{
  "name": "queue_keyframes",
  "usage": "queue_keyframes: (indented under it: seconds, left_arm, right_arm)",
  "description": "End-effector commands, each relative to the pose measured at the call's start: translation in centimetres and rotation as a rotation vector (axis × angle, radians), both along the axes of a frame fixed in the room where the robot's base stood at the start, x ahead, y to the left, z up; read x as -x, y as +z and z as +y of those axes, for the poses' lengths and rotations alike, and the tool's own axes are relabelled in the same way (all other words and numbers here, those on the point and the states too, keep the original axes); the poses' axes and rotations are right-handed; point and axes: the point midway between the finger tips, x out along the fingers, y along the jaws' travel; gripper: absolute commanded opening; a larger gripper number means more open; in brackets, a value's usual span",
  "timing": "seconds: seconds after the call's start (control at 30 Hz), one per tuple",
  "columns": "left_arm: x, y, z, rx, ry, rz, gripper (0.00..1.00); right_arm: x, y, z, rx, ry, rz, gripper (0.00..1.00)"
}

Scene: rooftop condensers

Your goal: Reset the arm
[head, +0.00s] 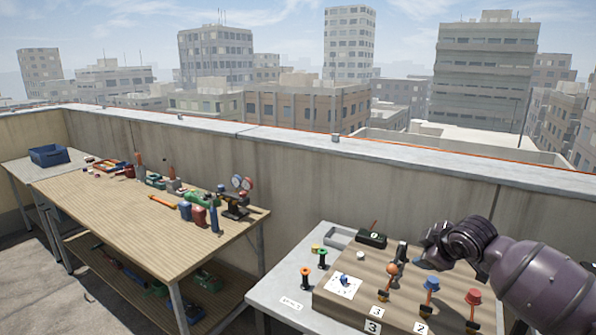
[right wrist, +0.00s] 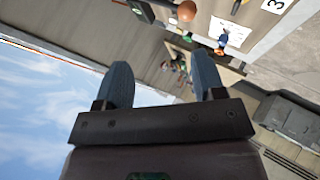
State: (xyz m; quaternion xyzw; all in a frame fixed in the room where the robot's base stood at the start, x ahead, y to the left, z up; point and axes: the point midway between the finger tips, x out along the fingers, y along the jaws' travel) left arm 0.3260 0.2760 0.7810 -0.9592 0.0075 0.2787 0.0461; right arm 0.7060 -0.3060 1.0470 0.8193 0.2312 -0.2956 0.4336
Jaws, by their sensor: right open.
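My right arm comes in from the right in the head view. Its gripper (head: 422,258) is above the back of a wooden board on a grey table. In the right wrist view the two blue-grey fingers (right wrist: 163,78) stand apart with nothing between them. An orange ball-topped piece (head: 392,269), a blue-topped piece (head: 431,284) and a red-topped piece (head: 473,297) stand on the board, below the gripper and arm. The orange ball also shows in the right wrist view (right wrist: 187,11). My left gripper is not in view.
The wooden board (head: 335,308) carries number cards and a white sheet (head: 343,287) with a blue item. A grey tray (head: 340,237), a dark box (head: 372,239) and spools stand around it. A workbench (head: 120,212) with tools is at left. A concrete parapet (head: 300,180) runs behind.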

Motion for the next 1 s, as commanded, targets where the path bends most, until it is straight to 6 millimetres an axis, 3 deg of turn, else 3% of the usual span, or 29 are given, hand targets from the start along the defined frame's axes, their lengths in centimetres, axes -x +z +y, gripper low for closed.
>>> queue_keyframes:
  seconds: [0.03,0.2,0.4,0.77,1.0]
  left_arm:
    - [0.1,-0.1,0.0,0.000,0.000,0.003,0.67]
    - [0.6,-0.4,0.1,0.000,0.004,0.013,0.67]
    - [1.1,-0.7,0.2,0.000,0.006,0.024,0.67]
    - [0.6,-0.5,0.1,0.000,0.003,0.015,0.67]
    - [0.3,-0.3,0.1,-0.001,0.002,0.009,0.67]
  right_arm:
    - [0.6,-1.2,1.5,-0.063,-0.007,-0.050,0.63]
    - [3.0,-3.9,4.8,-0.266,-0.043,-0.200,0.63]
    - [7.8,-7.4,6.8,-0.469,-0.102,-0.305,0.63]
    - [18.5,-14.3,6.1,-0.652,-0.282,-0.369,0.63]
    - [27.2,-20.1,4.3,-0.660,-0.469,-0.295,0.63]
